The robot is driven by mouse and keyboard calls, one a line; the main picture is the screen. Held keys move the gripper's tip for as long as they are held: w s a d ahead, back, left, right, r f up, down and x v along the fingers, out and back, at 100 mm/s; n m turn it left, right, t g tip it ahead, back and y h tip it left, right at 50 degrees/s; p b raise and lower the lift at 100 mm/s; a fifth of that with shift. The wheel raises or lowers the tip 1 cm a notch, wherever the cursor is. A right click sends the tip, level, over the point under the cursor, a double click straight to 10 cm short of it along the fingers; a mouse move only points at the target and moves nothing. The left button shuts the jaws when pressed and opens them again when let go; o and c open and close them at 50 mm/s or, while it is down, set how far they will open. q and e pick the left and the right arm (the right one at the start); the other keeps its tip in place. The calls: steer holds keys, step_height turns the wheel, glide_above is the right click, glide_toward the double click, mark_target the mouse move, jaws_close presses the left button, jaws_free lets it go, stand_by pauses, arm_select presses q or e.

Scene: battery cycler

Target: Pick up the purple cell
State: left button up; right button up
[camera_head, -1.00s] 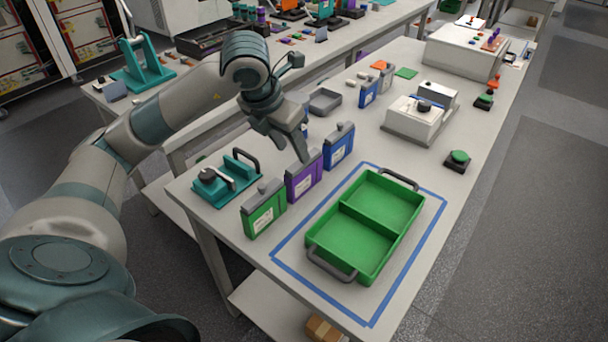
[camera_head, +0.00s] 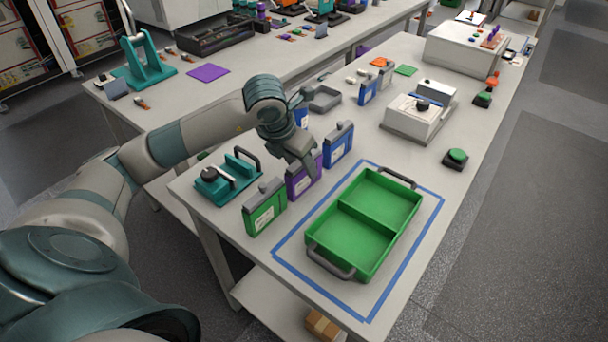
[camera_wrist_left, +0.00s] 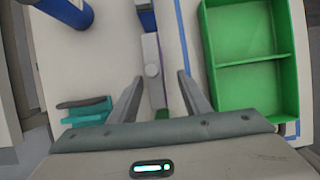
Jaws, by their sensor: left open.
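The purple cell (camera_head: 301,186) stands upright on the table between the green cell (camera_head: 264,208) and a blue cell (camera_head: 338,146). My left gripper (camera_head: 308,172) is at the top of the purple cell in the head view and partly covers it. In the left wrist view the open fingers of the left gripper (camera_wrist_left: 157,92) are on either side of the purple cell's grey top (camera_wrist_left: 153,82). A thin purple strip shows along its side. I cannot tell whether the fingers touch it. My right gripper is not in view.
The green two-part tray (camera_head: 347,241) lies inside a blue tape outline to the right. A teal fixture with handles (camera_head: 228,179) stands at the left edge.

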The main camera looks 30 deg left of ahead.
arm_select(q)
steer(key=shift+w+a+f+p, duration=0.15)
steer(key=shift+w+f+p, duration=0.25)
steer(key=shift+f+p, duration=0.15)
steer(key=p+x, duration=0.1)
steer(key=x, duration=0.2)
steer(key=shift+a, duration=0.15)
steer(key=shift+w+f, duration=0.25)
steer(key=shift+f, duration=0.05)
steer(key=shift+c, duration=0.4)
steer(key=shift+r, duration=0.1)
jaws_close()
